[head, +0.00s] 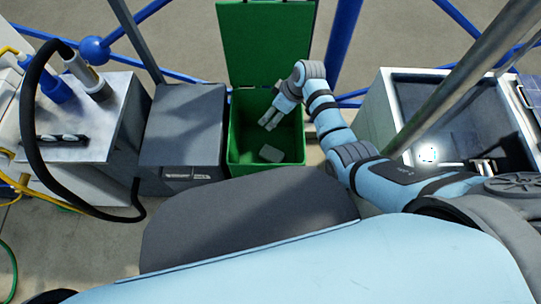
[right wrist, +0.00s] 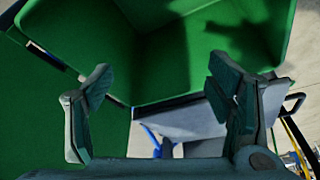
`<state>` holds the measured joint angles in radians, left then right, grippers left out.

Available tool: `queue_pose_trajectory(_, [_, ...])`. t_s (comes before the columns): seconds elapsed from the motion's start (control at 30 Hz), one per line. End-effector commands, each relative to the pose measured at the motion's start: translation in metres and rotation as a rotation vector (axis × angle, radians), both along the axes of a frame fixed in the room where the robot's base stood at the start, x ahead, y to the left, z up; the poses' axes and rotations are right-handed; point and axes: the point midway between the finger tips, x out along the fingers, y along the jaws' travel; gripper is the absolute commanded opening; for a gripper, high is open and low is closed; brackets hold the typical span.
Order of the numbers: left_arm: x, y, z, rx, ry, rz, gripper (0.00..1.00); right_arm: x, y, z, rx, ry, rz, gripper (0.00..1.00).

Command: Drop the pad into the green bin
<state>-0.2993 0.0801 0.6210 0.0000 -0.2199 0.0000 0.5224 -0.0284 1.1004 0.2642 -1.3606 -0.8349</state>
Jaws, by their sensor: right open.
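The green bin (head: 236,140) stands open in the middle of the head view, with its green lid (head: 265,40) raised at the back. A small grey flat pad (head: 271,153) lies inside the bin, near its front wall. My right gripper (head: 270,120) reaches over the bin from the right, behind the pad and apart from it. In the right wrist view my right gripper (right wrist: 158,88) has its fingers spread with nothing between them, and green bin walls (right wrist: 190,50) show around it. My left gripper is not in view.
A grey closed box (head: 183,125) stands directly left of the bin. Further left is a metal-topped unit (head: 85,120) with a black hose (head: 27,120). A metal open container (head: 400,110) stands at the right. Blue rails (head: 345,35) run behind the bin.

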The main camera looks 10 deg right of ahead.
Motion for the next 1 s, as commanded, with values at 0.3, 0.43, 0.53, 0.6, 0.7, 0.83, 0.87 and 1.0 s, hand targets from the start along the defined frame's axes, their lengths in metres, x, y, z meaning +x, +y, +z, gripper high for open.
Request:
queue_pose_trajectory(0.3, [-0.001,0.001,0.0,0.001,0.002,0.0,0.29,-0.009,-0.014,0.041,-0.002,-0.006,-0.001,0.74])
queue_pose_trajectory(0.43, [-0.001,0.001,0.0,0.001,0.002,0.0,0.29,-0.019,-0.024,0.076,-0.003,-0.006,-0.001,0.74])
queue_pose_trajectory(0.53, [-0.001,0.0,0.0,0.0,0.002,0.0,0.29,-0.025,-0.03,0.096,-0.002,-0.004,-0.001,0.74])
queue_pose_trajectory(0.6, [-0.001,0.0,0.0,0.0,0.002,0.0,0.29,-0.028,-0.033,0.105,-0.001,-0.002,-0.001,0.74])
queue_pose_trajectory(0.7, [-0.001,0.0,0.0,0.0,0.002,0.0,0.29,-0.03,-0.034,0.111,0.0,0.0,0.0,0.74])
queue_pose_trajectory(0.83, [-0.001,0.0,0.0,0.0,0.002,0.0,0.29,-0.03,-0.034,0.111,0.0,0.001,0.0,0.74])
queue_pose_trajectory(0.87, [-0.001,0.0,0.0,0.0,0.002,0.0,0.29,-0.03,-0.034,0.111,0.0,0.001,0.0,0.74])
queue_pose_trajectory(1.0, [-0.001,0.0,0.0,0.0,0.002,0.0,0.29,-0.03,-0.034,0.111,0.0,0.0,0.0,0.74])
